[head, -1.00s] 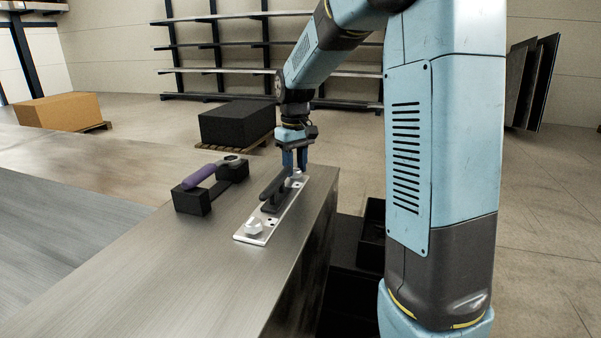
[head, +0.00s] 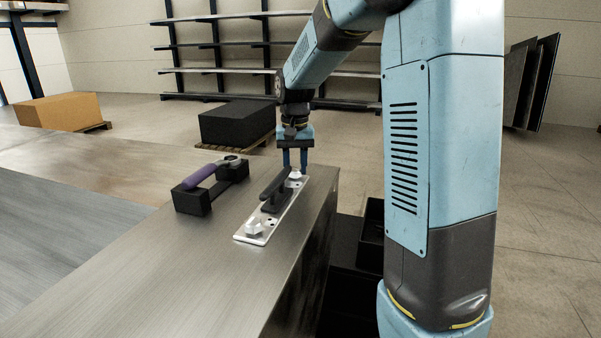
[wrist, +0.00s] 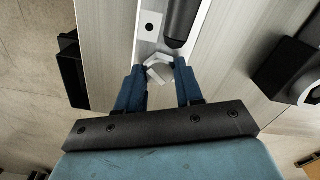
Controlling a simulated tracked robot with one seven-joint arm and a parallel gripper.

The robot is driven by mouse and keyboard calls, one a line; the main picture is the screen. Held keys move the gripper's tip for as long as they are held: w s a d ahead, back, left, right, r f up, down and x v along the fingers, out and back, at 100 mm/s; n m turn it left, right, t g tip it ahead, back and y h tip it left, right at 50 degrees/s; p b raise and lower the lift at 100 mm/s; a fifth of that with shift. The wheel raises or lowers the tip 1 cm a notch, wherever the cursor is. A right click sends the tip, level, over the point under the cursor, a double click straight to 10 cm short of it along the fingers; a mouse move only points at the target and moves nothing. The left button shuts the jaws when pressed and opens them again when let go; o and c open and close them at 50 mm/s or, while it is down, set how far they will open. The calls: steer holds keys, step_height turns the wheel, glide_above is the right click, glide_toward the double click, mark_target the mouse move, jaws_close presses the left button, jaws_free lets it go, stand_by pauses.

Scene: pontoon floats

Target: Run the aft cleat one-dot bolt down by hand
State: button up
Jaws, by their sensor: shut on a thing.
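The dark cleat (head: 275,190) stands on a long pale metal plate (head: 248,239) on the bench, and part of it shows in the wrist view (wrist: 182,18). A pale bolt head (head: 296,174) is at the plate's far end; in the wrist view the bolt (wrist: 158,73) sits between the fingertips. My gripper (head: 296,166) points down over that end, shut on this bolt; it also shows in the wrist view (wrist: 160,66). A mark with one dark dot (wrist: 150,27) is on the plate beside the bolt. Another bolt (head: 254,227) stands at the near end. The bolt's shank is hidden.
A purple-handled tool (head: 201,175) lies across a black holder (head: 192,202) left of the plate. The bench (head: 190,270) is clear in front. Its right edge runs close beside the plate, with a black bin (head: 371,238) lower down beyond it.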

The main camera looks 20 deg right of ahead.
steer(key=m, duration=1)
steer(key=shift+m, duration=0.3)
steer(key=o, duration=0.9)
